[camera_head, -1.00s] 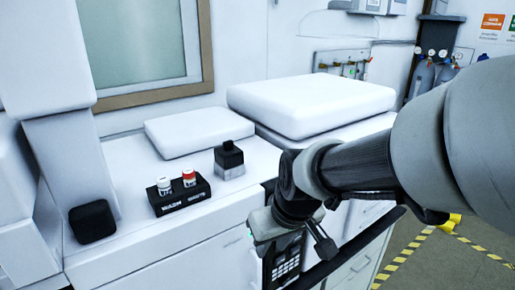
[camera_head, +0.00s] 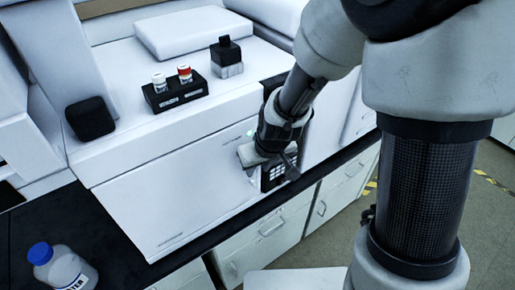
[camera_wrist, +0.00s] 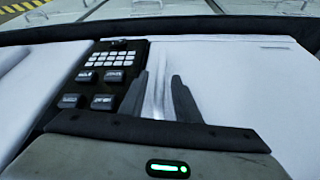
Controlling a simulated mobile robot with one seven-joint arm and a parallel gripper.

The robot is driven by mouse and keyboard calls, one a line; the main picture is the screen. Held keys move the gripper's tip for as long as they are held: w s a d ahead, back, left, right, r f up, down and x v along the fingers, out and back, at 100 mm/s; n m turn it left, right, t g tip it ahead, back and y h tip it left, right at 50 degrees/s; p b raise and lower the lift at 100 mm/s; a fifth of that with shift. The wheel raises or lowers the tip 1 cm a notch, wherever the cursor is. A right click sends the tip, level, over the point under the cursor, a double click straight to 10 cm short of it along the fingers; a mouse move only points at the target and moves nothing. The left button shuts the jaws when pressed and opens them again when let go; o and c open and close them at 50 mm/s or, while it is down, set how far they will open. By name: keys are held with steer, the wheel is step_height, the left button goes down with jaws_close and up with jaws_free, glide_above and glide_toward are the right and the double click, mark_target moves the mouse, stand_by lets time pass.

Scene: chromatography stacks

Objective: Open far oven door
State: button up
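A white oven door (camera_head: 170,195) fills the front of the white instrument and looks closed. In the wrist view the door (camera_wrist: 235,85) is at the right, with a dark keypad panel (camera_wrist: 100,75) beside it at the left. My gripper (camera_head: 268,160) is in front of the door's right edge by the keypad. In the wrist view my gripper (camera_wrist: 160,78) is open, its two dark fingers apart with a pale vertical ridge showing between them. I cannot tell whether the fingers touch the ridge. My arm hides part of the keypad and the area to the right.
A black rack (camera_head: 175,92) with two small vials and a dark-topped block (camera_head: 227,57) stand on the instrument. A blue-capped bottle (camera_head: 65,268) is on the black counter (camera_head: 110,245) at lower left. White cabinets (camera_head: 270,235) are below, with open floor at right.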

steer(key=shift+w+f, duration=0.15)
steer(key=shift+f, duration=0.1)
jaws_close()
